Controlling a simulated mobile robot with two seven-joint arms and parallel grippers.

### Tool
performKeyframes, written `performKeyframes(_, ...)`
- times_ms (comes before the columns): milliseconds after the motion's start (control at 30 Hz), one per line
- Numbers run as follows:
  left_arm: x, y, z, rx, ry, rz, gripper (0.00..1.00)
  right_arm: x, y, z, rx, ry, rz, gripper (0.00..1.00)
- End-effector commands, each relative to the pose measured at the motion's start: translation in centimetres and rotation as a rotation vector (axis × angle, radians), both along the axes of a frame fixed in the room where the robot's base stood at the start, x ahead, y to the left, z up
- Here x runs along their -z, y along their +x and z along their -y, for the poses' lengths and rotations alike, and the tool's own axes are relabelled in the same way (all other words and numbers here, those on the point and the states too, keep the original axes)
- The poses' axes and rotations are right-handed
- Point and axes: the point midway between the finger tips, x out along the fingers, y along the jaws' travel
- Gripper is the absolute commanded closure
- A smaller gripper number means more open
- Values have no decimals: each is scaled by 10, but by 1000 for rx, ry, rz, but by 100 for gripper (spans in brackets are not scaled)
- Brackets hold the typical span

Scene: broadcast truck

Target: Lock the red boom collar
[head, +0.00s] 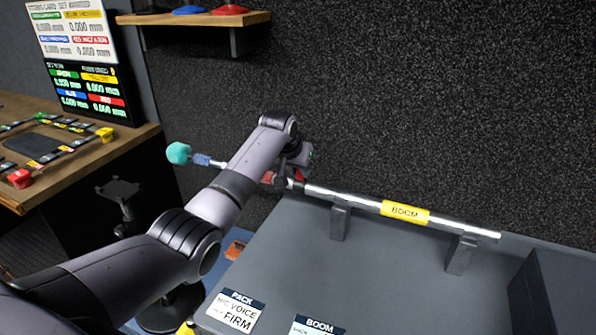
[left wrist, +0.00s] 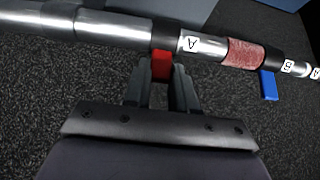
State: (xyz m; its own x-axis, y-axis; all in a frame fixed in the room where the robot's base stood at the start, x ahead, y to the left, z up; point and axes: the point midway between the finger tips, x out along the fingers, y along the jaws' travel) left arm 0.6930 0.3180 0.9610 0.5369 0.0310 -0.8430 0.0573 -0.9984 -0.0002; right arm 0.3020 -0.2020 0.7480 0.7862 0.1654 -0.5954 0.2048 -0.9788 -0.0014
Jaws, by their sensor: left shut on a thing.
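The boom pole (head: 350,197) lies across two grey stands, with a yellow BOOM label (head: 405,213) and a teal tip (head: 178,153) at its far left end. In the left wrist view, a black collar (left wrist: 165,35) with a red tab (left wrist: 161,64) sits on the pole beside a label "A". My left gripper (left wrist: 162,80) is shut on the red tab, one finger on each side. In the head view the left gripper (head: 294,178) is at the pole, left of the stands, and partly hides the collar. The right gripper is out of view.
Another collar with a blue tab (left wrist: 269,85) is farther along the pole, past a red textured section (left wrist: 244,55). The grey case top (head: 300,270) carries printed cards. A dark textured wall (head: 430,90) stands close behind. A wooden desk (head: 70,165) is at left.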

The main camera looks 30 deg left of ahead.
Motion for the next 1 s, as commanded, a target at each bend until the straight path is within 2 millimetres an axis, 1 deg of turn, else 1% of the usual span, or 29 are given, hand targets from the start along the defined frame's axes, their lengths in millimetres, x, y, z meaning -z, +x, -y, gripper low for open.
performKeyframes(500,1,6,0,0,-6,-108,100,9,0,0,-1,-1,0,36)
performKeyframes(1000,1,9,0,1,-8,-150,100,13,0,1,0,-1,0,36)
